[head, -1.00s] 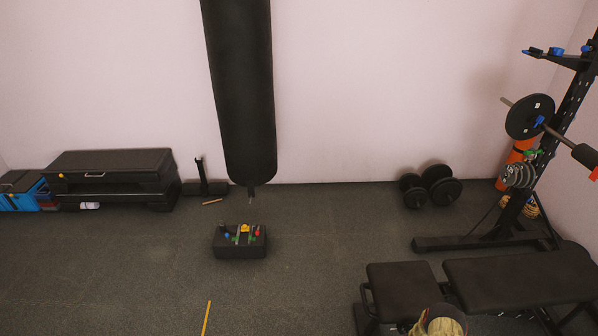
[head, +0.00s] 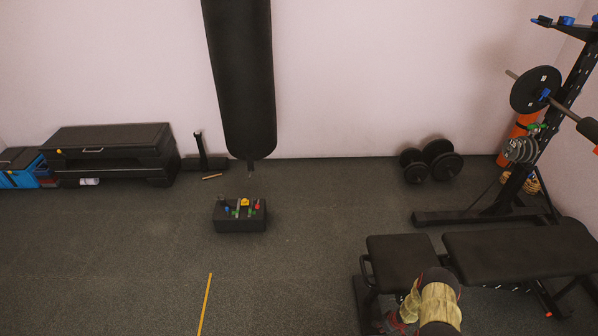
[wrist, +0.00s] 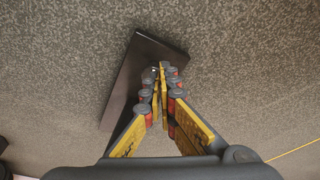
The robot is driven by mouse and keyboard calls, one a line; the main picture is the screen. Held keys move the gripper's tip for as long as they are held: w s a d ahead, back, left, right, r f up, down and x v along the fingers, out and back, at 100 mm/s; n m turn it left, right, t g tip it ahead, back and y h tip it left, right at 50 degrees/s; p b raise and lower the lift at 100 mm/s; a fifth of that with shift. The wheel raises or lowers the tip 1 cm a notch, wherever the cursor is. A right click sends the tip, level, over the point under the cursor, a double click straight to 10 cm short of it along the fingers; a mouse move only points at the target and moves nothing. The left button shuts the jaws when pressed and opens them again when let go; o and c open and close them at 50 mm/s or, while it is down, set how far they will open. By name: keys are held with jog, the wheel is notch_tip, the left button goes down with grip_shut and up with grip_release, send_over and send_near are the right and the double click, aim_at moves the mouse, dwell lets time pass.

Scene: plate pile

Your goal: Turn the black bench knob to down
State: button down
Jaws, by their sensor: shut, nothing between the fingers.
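The black bench (head: 400,262) stands at the lower right of the head view, with a short pad on the left and a long pad (head: 515,250) on the right. I cannot make out its knob in either view. My gripper (head: 392,322) is low in front of the short pad, partly hidden by my arm and the picture edge. In the wrist view my gripper (wrist: 160,72) has its yellow-and-grey fingers together and empty. They point at a dark flat slab (wrist: 125,82) close to the floor. I cannot tell whether they touch it.
A rack (head: 515,195) with a weight plate (head: 535,90) stands behind the bench. Dumbbells (head: 440,158) lie near the wall. A black box (head: 240,224) with coloured pieces sits mid-floor below a hanging punching bag (head: 240,80). The floor left of the bench is mostly clear.

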jog(key=shift+s+d+x, duration=0.1)
jog(key=shift+s+x, duration=0.05)
jog(key=shift+x, duration=0.6)
jog(key=shift+s+d+x, duration=0.1)
jog(key=shift+s+x, duration=0.05)
jog(key=shift+x, duration=0.6)
jog(key=shift+s+d+x, duration=0.1)
jog(key=shift+s+x, duration=0.05)
jog(key=shift+x, duration=0.65)
jog(key=shift+f, duration=0.1)
jog(key=shift+w+d, duration=0.15)
jog(key=shift+d, duration=0.15)
jog(key=shift+w+d, duration=0.45)
jog(key=shift+d, duration=0.2)
jog(key=shift+w+d+r, duration=0.25)
jog(key=shift+w+d, duration=0.1)
jog(key=shift+w, duration=0.25)
jog(key=shift+s+a+f, duration=0.1)
jog(key=shift+s+f, duration=0.05)
jog(key=shift+s, duration=0.1)
jog(key=shift+s, duration=0.15)
jog(key=shift+s+f, duration=0.1)
